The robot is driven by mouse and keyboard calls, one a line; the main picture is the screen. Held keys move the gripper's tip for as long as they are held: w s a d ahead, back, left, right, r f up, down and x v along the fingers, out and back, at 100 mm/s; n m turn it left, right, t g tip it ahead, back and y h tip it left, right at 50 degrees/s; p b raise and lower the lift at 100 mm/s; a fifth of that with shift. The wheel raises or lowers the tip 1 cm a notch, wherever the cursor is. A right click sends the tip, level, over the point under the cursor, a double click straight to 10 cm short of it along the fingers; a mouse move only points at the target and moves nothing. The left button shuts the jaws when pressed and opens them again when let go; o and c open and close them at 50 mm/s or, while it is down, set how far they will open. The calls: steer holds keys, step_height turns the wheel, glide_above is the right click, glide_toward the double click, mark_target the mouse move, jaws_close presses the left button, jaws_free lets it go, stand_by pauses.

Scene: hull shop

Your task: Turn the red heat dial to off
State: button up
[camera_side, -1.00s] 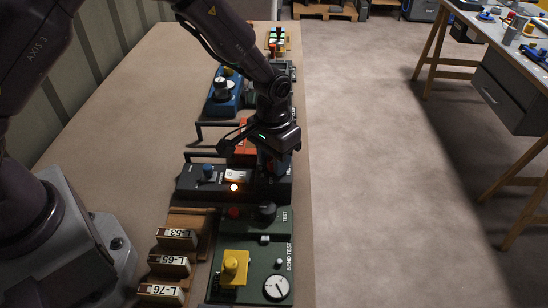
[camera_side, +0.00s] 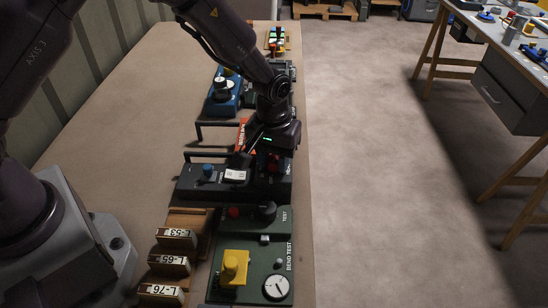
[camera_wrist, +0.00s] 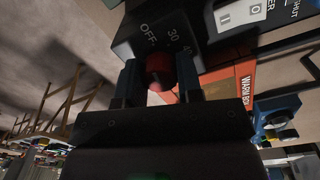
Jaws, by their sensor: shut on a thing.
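The red heat dial (camera_wrist: 158,68) sits on a black control box (camera_side: 205,188), beside printed marks reading OFF, 30 and 40. My gripper (camera_wrist: 158,76) has one finger on each side of the dial and is shut on it. In the side view the dial (camera_side: 273,164) shows small and red beneath my wrist, partly hidden. Where the dial's pointer stands is too dark to read for certain. The small lamp on the box beside the white switch label (camera_side: 235,175) is unlit.
A blue knob (camera_side: 208,171) stands on the same box, with black bar handles behind it. An orange warm box panel (camera_wrist: 228,84) lies close by. A green bend test unit (camera_side: 255,255) with a yellow block (camera_side: 234,268) is in front. A blue device (camera_side: 222,100) stands farther back.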

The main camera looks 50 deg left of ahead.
mark_target(273, 158)
steer(key=shift+r, duration=0.1)
steer(key=o, duration=0.9)
step_height(273, 158, up, 13)
steer(key=shift+a+f, duration=0.1)
steer(key=shift+a, duration=0.05)
